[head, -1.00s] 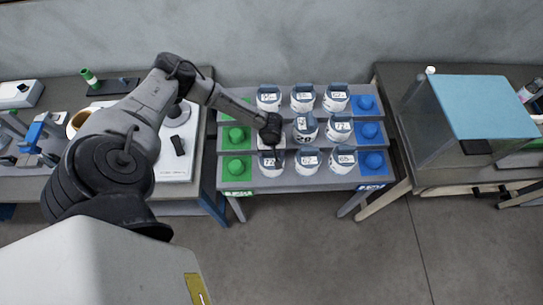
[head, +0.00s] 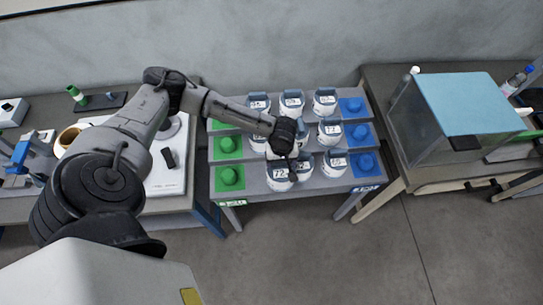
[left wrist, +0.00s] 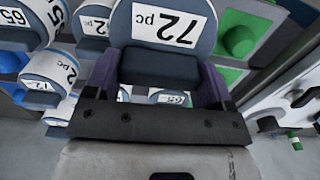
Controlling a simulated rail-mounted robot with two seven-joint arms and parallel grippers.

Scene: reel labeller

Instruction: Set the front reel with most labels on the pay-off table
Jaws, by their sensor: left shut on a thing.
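My left gripper (head: 287,152) is shut on a white reel marked 72 pc (head: 279,178), held above the front step of the grey rack (head: 262,191). In the left wrist view, the purple-sided fingers (left wrist: 158,78) grip the dark blue block of this 72 pc reel (left wrist: 165,25). Two other front reels stand to its right, the middle reel (head: 306,168) and the right reel (head: 335,163). I cannot tell for sure which thing is the pay-off table; my arm covers part of the left bench. My right gripper is not in view.
More reels, including a back-row reel (head: 291,102), stand on the rack's upper steps. Green pads (head: 229,177) and blue pads (head: 364,166) flank the rows. A blue-topped clear box (head: 470,105) stands right.

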